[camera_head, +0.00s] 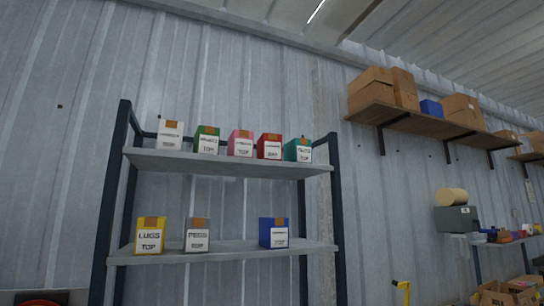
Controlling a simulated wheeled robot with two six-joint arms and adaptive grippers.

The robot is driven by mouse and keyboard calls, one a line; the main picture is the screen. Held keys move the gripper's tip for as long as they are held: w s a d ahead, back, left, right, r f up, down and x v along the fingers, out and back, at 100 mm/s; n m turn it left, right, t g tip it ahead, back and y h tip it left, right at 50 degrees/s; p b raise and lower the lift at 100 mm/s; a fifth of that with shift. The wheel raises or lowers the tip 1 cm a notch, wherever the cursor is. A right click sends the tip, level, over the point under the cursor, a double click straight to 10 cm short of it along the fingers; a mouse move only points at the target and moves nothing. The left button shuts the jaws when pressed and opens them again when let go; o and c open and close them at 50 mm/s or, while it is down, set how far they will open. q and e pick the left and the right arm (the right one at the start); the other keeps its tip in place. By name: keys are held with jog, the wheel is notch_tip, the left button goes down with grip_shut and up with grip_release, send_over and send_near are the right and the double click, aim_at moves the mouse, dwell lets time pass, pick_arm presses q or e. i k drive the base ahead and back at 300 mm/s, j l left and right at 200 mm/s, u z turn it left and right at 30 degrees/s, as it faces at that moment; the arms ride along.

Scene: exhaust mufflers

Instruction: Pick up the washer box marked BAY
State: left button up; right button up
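A red box (269,147) stands on the upper shelf of the metal rack. The lower line of its label looks like BAY; the upper line is too blurred to read surely. Left of it on that shelf are a white box (169,134), a green box (206,140) and a pink box (240,144); a teal box (298,148) is to its right. On the lower shelf stand a yellow box (149,236) reading LUGS TOP, a grey box (196,236) and a blue box (274,232) with an unreadable label. Neither gripper is in view.
The rack has dark posts and grey shelves (230,163). The lower shelf has a gap between the grey and blue boxes. A wooden wall shelf (420,120) at upper right holds cardboard cartons. A yellow-handled thing (402,288) stands right of the rack.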

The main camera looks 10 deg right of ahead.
aim_at(270, 146)
jog(key=i+j+u, duration=0.2)
jog(key=i, duration=0.25)
jog(key=i+j+u, duration=0.15)
jog(key=i, duration=0.35)
